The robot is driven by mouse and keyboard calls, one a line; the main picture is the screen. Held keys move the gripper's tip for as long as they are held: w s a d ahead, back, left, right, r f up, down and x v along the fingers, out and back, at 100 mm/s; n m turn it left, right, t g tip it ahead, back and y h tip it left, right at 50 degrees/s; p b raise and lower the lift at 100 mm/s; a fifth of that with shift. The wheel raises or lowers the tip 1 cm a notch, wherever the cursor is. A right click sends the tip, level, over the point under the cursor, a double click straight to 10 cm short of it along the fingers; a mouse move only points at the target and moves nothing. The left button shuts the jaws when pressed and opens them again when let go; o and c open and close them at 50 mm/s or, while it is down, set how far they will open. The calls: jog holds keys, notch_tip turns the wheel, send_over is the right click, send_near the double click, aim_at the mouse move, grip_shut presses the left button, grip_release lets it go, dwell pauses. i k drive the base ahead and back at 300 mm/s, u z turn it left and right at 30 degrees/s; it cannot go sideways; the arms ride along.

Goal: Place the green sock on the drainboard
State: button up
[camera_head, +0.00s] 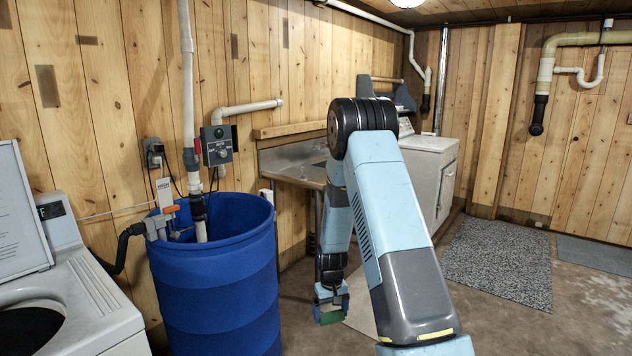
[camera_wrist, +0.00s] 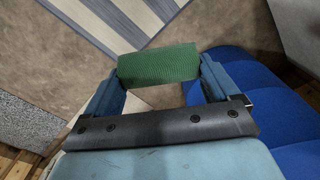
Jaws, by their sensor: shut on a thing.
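The green sock (camera_wrist: 158,64) is between the two fingers of my gripper (camera_wrist: 160,78) in the wrist view, and the fingers are shut on it. In the head view my gripper (camera_head: 330,300) hangs low over the floor, right of the blue barrel, with a bit of the green sock (camera_head: 329,317) at its tip. The metal sink unit with its drainboard (camera_head: 288,160) stands against the left wooden wall, above and behind my gripper. My arm hides part of the sink unit's right side.
A blue barrel (camera_head: 215,285) with pipes stands left of my gripper; it also fills the right of the wrist view (camera_wrist: 250,100). A white washer (camera_head: 85,305) is at the left. A white cabinet (camera_head: 425,170) stands beyond the sink. A grey mat (camera_head: 500,262) lies on open floor.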

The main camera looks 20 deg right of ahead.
aim_at(321, 175)
jog(key=z, duration=0.1)
jog(key=k, duration=0.3)
jog(key=z, duration=0.35)
jog(key=i, duration=0.9)
jog(key=z, duration=1.05)
jog(key=i, duration=1.9)
jog(key=u, duration=0.6)
jog(key=i, duration=1)
jog(key=u, duration=0.9)
jog(key=k, duration=0.85)
jog(key=u, duration=0.1)
